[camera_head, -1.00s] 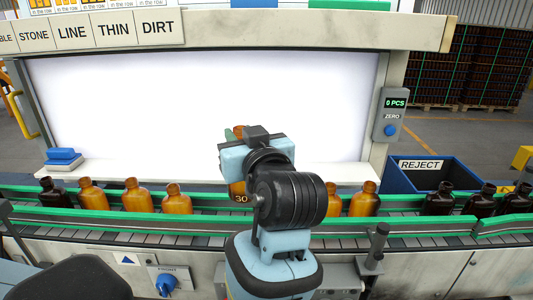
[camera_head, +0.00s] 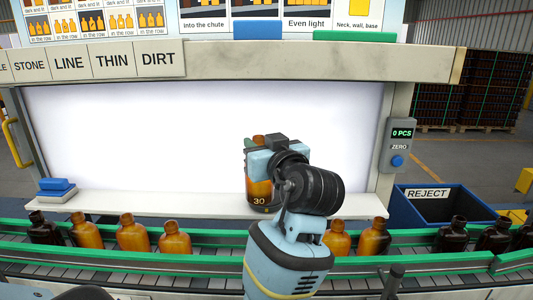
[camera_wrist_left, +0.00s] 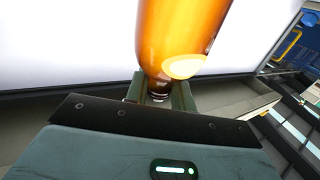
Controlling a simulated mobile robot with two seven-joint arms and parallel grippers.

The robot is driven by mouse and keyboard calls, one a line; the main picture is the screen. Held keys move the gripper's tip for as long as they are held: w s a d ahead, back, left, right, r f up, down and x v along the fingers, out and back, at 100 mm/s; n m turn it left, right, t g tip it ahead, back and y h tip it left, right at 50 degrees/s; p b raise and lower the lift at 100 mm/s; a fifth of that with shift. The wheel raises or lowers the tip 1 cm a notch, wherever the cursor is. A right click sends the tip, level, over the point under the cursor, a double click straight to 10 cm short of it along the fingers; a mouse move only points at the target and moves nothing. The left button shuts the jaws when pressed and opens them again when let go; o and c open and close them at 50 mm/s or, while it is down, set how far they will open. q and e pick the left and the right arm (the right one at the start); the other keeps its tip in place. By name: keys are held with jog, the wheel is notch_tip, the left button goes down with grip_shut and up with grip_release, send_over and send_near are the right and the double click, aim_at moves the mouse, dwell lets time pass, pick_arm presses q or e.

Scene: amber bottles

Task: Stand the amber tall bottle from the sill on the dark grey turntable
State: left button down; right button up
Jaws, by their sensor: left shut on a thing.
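An amber tall bottle (camera_head: 259,190), with the mark 30 low on it, stands out against the white lit panel at its lower middle. My left gripper (camera_head: 254,145) is shut on its upper part and hides much of it. The bottle looks upright. In the left wrist view the bottle (camera_wrist_left: 180,35) has its narrow end between the fingers (camera_wrist_left: 160,92), with a pale yellow patch on its side. A dark edge shows just under the bottle. I cannot tell whether this is the turntable or whether the bottle touches it. My right gripper is not in view.
A pale sill (camera_head: 130,203) runs below the lit panel (camera_head: 150,140), with a blue-topped block (camera_head: 57,188) at its left. In front, several amber and dark bottles stand along the green-railed conveyor (camera_head: 200,240). A blue reject bin (camera_head: 430,207) is at the right.

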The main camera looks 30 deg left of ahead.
pick_arm(q)
jog(key=w+a+f, duration=0.3)
jog(key=w+f, duration=0.1)
jog(key=w, duration=0.3)
jog(key=shift+w+p, duration=0.3)
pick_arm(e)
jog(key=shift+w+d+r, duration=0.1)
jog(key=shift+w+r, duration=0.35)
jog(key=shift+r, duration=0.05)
pick_arm(q)
jog(key=shift+f, duration=0.2)
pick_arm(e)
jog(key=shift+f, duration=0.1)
pick_arm(q)
jog(key=shift+f, duration=0.1)
jog(key=c, duration=1.2)
grip_release()
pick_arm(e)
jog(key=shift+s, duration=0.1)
